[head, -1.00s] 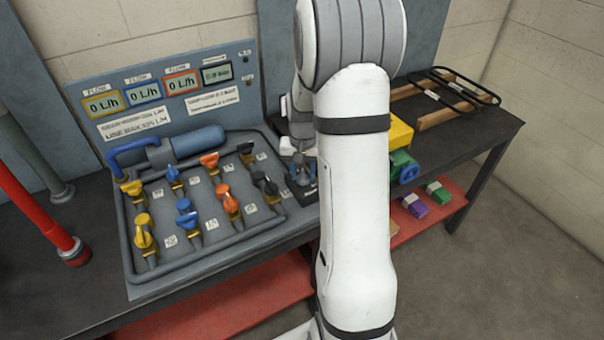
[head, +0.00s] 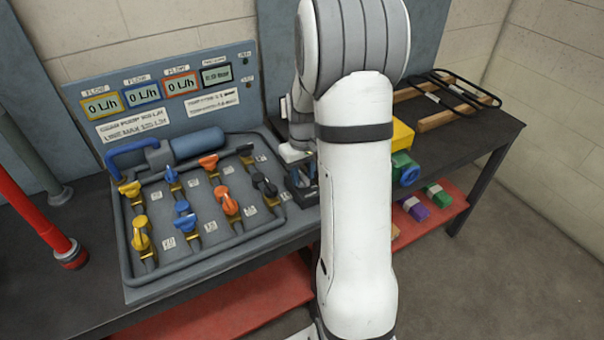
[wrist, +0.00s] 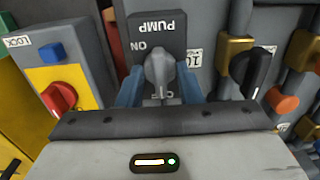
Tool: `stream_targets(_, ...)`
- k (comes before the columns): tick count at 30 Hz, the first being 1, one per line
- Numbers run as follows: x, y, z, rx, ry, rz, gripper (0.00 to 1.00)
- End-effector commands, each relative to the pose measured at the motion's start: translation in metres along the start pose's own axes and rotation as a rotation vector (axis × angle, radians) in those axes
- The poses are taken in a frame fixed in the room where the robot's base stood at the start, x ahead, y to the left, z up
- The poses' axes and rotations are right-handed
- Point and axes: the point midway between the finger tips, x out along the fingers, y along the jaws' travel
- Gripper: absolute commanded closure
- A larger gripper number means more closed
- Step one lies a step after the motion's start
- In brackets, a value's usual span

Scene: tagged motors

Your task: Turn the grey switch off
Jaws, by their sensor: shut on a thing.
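The grey switch (wrist: 159,70) is a knob on a dark plate marked PUMP, with ON beside it and a partly covered label at its near end. In the wrist view my gripper (wrist: 160,90) has its blue fingers on either side of the knob, shut on it. The knob's ridge runs straight toward my gripper; I cannot tell which end is its pointer. In the head view my gripper (head: 303,183) is at the right edge of the valve panel, partly hidden by my arm, and the switch cannot be made out.
A black-handled valve (wrist: 257,72) is close right of the switch. A yellow box with a red knob (wrist: 59,97) is close on the left. The valve panel (head: 190,258) carries several coloured valves; its flow displays (head: 142,94) read 0 L/h. A black rack (head: 455,88) lies farther right.

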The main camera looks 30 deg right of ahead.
Motion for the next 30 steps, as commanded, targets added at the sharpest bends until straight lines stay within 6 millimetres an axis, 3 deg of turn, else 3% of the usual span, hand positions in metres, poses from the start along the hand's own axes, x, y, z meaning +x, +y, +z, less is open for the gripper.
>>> stream_targets(11,-0.001,0.000,-0.001,-0.004,0.003,0.001,0.90)
stream_targets(12,-0.001,0.000,-0.001,-0.004,0.003,0.001,0.64)
stream_targets(19,0.000,0.000,0.000,-0.003,0.001,0.001,0.46)
stream_targets(26,-0.001,0.000,0.000,-0.003,0.001,0.000,0.46)
stream_targets(30,-0.013,0.000,-0.001,-0.003,0.004,0.002,0.46)
